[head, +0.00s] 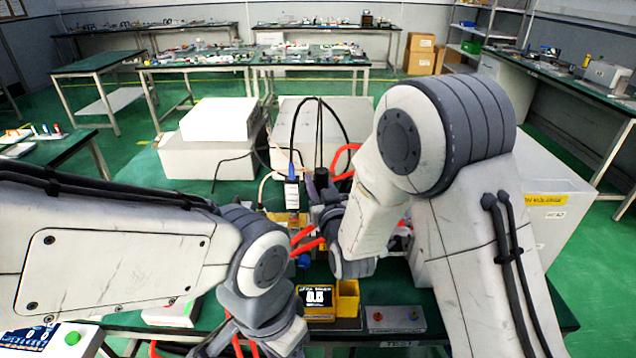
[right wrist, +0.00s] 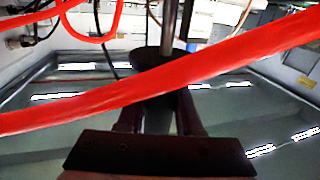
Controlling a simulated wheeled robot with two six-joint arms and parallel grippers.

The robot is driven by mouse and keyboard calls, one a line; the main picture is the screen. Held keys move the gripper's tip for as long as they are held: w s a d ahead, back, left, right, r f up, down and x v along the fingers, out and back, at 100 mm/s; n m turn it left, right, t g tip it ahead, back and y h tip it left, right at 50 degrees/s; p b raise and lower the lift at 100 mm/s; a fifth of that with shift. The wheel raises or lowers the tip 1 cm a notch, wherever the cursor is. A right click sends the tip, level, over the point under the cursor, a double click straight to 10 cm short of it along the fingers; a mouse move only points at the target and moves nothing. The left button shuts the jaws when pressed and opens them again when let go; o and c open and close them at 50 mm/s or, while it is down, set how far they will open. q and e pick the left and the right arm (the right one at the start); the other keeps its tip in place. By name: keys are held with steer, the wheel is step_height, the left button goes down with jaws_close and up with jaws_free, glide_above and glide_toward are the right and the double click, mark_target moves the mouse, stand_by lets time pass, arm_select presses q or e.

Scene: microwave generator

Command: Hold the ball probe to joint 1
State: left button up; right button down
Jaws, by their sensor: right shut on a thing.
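My right gripper (right wrist: 160,112) is shut on a dark round-ended thing (right wrist: 153,64), taken to be the ball probe. A red hose crosses close in front of it and hides part of the grip. In the head view my right gripper (head: 326,215) is small and partly hidden by my forearm, among hoses and cables behind the yellow meter (head: 316,301). The ball tip and joint 1 cannot be made out, so I cannot tell whether they touch. My left arm bends down at the front left, and its gripper does not show.
A yellow open holder (head: 346,298) stands beside the meter. A control box (head: 394,319) with a red knob is to its right. Red hoses (head: 304,236) and black cables crowd the middle. A white labelled cabinet (head: 540,185) stands at right, and white boxes (head: 215,121) stand behind.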

step_height(320, 180, up, 9)
steer(key=p, duration=0.4)
steer(key=shift+f+p, duration=0.15)
steer(key=shift+p, duration=0.15)
steer(key=shift+f, duration=0.1)
stand_by(1.1)
